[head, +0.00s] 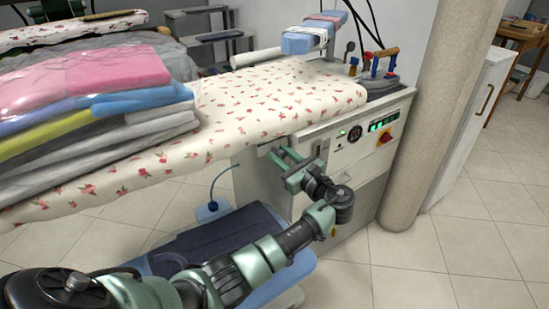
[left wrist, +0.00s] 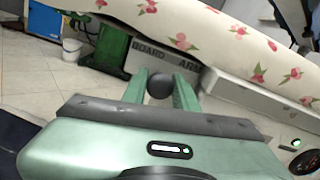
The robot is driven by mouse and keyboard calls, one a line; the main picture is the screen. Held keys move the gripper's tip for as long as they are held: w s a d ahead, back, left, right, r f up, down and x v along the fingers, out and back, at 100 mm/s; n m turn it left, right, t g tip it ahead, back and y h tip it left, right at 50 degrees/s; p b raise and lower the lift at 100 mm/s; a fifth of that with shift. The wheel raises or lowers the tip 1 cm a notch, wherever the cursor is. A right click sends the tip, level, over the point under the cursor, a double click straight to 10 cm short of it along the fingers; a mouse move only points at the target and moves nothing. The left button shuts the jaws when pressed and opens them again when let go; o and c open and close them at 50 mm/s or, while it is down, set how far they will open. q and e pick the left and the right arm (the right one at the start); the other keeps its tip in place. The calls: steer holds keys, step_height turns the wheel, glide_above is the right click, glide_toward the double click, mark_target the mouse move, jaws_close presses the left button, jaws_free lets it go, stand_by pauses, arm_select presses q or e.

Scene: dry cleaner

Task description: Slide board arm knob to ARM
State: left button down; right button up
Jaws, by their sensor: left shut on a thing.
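The knob (left wrist: 160,87) is a dark round ball in the left wrist view. It sits between the two green fingers of my left gripper (left wrist: 161,86), which is shut on it. Behind it a light plate (left wrist: 140,66) reads BOARD on the left and ARM on the right. The knob appears below the gap between the two words; its exact slot position is hidden by the fingers. In the head view my left gripper (head: 279,157) reaches the front of the white ironing unit (head: 310,155), just under the board's edge. The knob is not distinguishable there. My right gripper is not in view.
The flowered ironing board (head: 270,95) overhangs just above the gripper. Folded clothes (head: 90,85) lie on its left. A control panel (head: 365,133) with lit indicators and a red switch is to the right. A beige column (head: 435,110) stands beyond it. A blue pedal (head: 211,210) is below.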

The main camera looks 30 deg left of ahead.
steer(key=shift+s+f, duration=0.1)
arm_select(q)
steer(key=c, duration=1.1)
jaws_free()
steer(key=shift+d, duration=0.1)
steer(key=shift+s+d, duration=0.1)
steer(key=shift+d, duration=0.2)
steer(key=v, duration=0.7)
steer(key=shift+p, duration=0.4)
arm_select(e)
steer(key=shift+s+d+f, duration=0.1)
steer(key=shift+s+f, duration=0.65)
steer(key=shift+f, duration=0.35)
